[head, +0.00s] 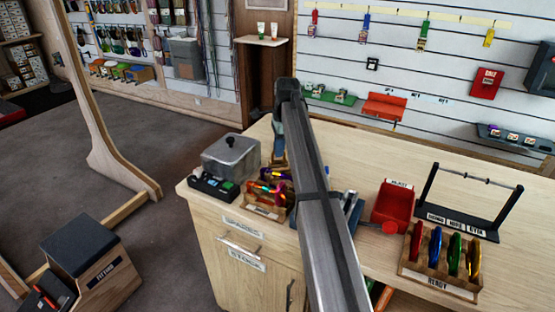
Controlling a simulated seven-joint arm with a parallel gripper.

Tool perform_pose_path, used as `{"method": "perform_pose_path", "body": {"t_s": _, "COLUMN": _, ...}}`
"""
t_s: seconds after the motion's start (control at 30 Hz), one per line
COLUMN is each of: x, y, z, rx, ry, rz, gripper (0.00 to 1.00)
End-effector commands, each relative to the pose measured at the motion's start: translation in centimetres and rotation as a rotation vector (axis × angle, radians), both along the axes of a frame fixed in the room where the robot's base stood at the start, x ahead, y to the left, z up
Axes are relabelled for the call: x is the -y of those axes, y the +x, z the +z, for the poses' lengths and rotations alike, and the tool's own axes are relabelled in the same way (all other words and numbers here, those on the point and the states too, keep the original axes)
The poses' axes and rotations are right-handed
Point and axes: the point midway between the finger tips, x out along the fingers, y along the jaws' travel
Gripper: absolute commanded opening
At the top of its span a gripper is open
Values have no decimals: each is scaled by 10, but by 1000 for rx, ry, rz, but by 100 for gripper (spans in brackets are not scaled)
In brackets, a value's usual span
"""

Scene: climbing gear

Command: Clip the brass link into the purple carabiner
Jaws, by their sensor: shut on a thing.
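My arm crosses the middle of the head view from the bottom edge up to its bend and covers part of the counter. My gripper is hidden behind it, so I cannot see its jaws or what is between them. Left of the arm, a small wooden tray (264,211) holds several colourful pieces of gear in orange, red and purple. A purple bit shows among them, but it is too small to tell whether it is the purple carabiner. I cannot make out the brass link.
A grey lidded box (230,158) and a black device with a green button (213,188) stand left of the tray. Right of my arm are a red bin (393,205), a wooden rack (437,285) of coloured carabiners and a black bar stand (468,221). Bare counter shows behind the bin.

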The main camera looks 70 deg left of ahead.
Motion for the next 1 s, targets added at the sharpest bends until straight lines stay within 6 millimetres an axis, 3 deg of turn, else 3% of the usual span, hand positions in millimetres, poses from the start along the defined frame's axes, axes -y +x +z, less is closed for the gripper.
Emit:
{"method": "perform_pose_path", "body": {"t_s": 0.57, "x": 0, "y": 0, "z": 2, "rx": 0, "ry": 0, "rz": 0, "gripper": 0}}
{"method": "perform_pose_path", "body": {"t_s": 1.0, "x": -1, "y": 0, "z": 27, "rx": 0, "ry": 1, "rz": 0, "gripper": 0}}
